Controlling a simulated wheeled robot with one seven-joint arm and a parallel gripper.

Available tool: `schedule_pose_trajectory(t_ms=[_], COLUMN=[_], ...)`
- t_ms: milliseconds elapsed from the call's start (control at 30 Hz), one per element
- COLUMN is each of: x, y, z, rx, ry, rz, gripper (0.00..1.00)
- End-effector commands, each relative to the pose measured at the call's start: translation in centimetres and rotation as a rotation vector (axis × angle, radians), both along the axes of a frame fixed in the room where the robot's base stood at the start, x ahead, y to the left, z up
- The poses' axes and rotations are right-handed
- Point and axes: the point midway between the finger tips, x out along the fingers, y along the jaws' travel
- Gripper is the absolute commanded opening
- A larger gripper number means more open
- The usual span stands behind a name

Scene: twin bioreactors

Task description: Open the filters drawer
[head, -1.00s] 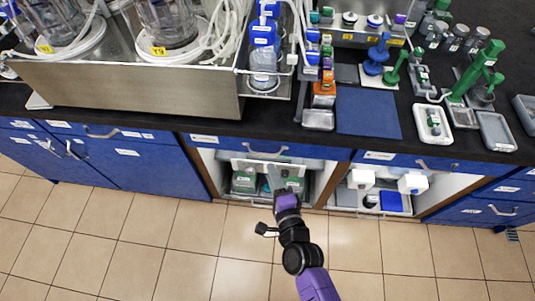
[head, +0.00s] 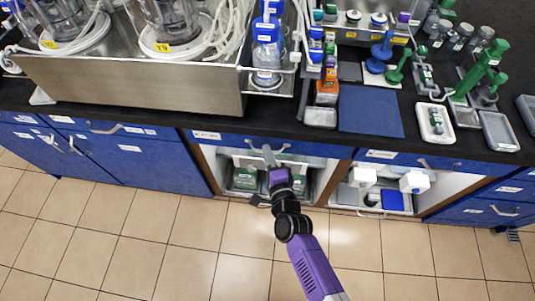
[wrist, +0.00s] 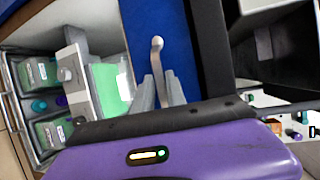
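The middle drawer has a blue front (head: 225,139) just under the dark counter, above an open compartment. Its label is too small to read, so I cannot confirm it is the filters drawer. Its silver bar handle (head: 284,150) also shows in the wrist view (wrist: 157,50), running lengthwise against the blue front. My gripper (head: 267,158) is at this handle, near its left part. In the wrist view my gripper (wrist: 160,82) has its two grey fingers on either side of the bar, apart, with the bar between them. The drawer looks shut.
Below the drawer, a wire basket (wrist: 14,95) holds green-labelled boxes. To the right is another drawer (head: 380,155) above an open compartment with white devices. Blue cabinet doors (head: 130,160) stand to the left. The tiled floor (head: 130,240) in front is clear.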

Motion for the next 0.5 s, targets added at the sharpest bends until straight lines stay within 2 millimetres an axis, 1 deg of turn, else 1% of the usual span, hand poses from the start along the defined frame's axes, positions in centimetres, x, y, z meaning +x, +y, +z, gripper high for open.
schedule_pose_trajectory(t_ms=[33,67,500], x=[-0.01,-0.01,-0.03], y=[0.0,0.0,-0.02], z=[0.0,0.0,-0.03], rx=[0.0,0.0,0.0], ry=[0.0,0.0,0.001], rz=[0.0,0.0,0.0], gripper=[0.05,0.0,0.0])
